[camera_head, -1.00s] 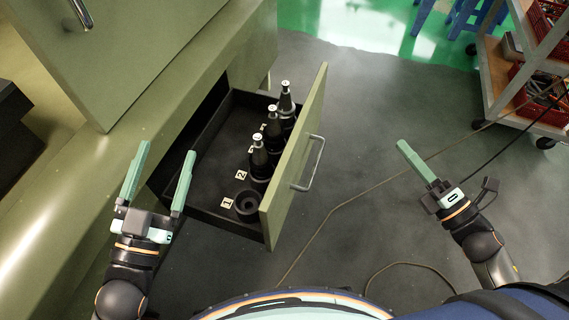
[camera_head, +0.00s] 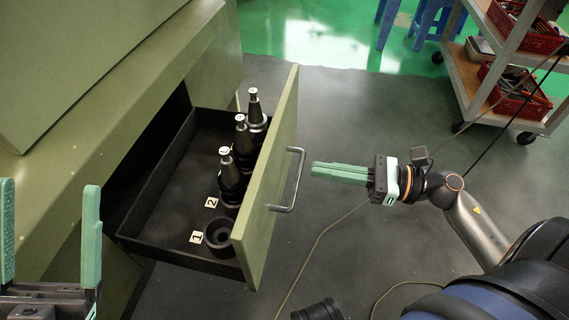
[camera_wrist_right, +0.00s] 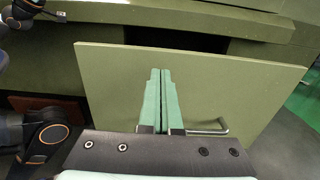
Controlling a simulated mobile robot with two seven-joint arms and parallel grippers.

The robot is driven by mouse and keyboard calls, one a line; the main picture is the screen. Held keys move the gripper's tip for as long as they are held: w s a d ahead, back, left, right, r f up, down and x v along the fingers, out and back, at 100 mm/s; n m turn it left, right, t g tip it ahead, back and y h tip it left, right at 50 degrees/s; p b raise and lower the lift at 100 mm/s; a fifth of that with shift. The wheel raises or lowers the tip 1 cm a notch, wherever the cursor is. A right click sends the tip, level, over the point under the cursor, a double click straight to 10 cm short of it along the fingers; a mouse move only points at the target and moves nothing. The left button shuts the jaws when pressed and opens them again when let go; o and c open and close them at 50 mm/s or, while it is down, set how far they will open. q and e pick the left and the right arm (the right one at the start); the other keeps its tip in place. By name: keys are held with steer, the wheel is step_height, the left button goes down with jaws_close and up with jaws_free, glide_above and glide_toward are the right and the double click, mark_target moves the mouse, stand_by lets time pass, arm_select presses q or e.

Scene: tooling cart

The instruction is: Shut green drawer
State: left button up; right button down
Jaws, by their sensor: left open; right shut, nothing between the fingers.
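The green drawer (camera_head: 262,200) is pulled out of the green cabinet, with a metal bar handle (camera_head: 297,180) on its front. Its black tray holds several black tool holders (camera_head: 231,178) and an empty round socket. My right gripper (camera_head: 314,169) is shut and empty, just right of the handle and pointing at the drawer front. In the right wrist view, the shut fingers (camera_wrist_right: 160,74) point at the drawer front (camera_wrist_right: 225,90), with the handle (camera_wrist_right: 213,129) low to their right. My left gripper (camera_head: 50,190) is open and empty at the lower left, beside the cabinet.
The cabinet body (camera_head: 130,75) fills the left side. A cart with red baskets (camera_head: 515,92) stands at the upper right, near blue stool legs (camera_head: 430,22). A thin cable (camera_head: 322,235) lies on the grey floor. The floor right of the drawer is mostly clear.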

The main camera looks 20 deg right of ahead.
mark_target(268, 161)
arm_select(q)
steer(key=shift+f, duration=0.35)
arm_select(e)
steer(key=x, duration=0.7)
steer(key=shift+w+a, duration=0.25)
steer(key=shift+a, duration=0.05)
steer(key=shift+a, duration=0.1)
arm_select(q)
steer(key=shift+w+a+r+p, duration=0.3)
steer(key=shift+a+r+p, duration=0.15)
steer(key=shift+r, duration=0.1)
steer(key=shift+w+a+r+p, duration=0.25)
steer(key=shift+a+r+p, duration=0.15)
steer(key=shift+r, duration=0.15)
arm_select(e)
steer(key=x, duration=3.2)
steer(key=shift+w+r, duration=0.2)
steer(key=shift+w, duration=0.05)
steer(key=shift+a+r, duration=0.1)
steer(key=shift+a, duration=0.05)
